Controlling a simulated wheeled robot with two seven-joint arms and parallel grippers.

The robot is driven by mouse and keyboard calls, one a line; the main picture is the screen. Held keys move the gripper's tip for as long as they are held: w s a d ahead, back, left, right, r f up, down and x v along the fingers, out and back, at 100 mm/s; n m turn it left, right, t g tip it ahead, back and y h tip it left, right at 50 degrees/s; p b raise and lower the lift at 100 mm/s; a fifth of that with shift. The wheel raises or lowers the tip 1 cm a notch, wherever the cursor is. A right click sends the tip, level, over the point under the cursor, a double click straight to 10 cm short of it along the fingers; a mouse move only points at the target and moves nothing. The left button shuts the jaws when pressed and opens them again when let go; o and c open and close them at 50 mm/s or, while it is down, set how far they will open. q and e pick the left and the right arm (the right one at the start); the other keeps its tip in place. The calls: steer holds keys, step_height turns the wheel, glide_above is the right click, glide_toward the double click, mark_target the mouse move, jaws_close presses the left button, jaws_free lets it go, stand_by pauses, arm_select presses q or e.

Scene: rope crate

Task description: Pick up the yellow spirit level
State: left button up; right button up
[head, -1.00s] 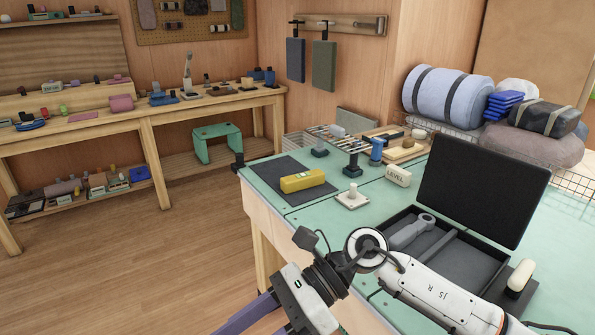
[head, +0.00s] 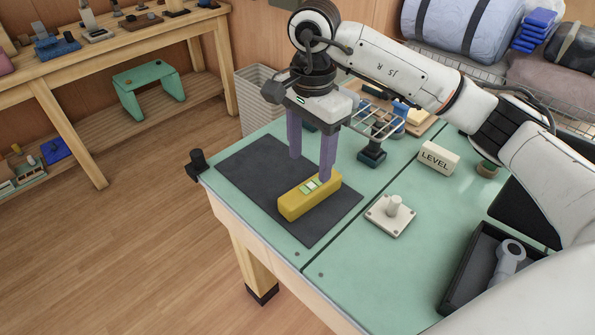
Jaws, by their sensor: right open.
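The yellow spirit level (head: 298,203) lies on a dark grey mat (head: 247,175) near the left corner of the green-topped bench. A pale green window shows on its top. My right gripper (head: 311,168) is open and points down above the mat. Its two purple fingers are apart and empty. One fingertip is at the far end of the level in the picture and the other is to its upper left. I cannot tell whether either touches the level. My left gripper is not in view.
A white plate with a peg (head: 391,214) and a cream block marked LEVEL (head: 438,157) stand to the right on the bench. A dark open case (head: 463,277) holds a grey tool. A black clamp (head: 198,161) sits at the left corner.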

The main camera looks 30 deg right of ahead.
mark_target(309, 187)
steer(key=f, duration=0.3)
steer(key=shift+s+f, duration=0.35)
steer(key=shift+s, duration=0.05)
steer(key=f, duration=0.3)
steer(key=f+p, duration=0.1)
steer(key=f, duration=0.1)
steer(key=shift+w+f, duration=0.25)
steer(key=shift+f, duration=0.1)
steer(key=shift+c, duration=0.2)
steer(key=c, duration=1.3)
steer(key=shift+r+b, duration=0.35)
steer(key=shift+r, duration=4.75)
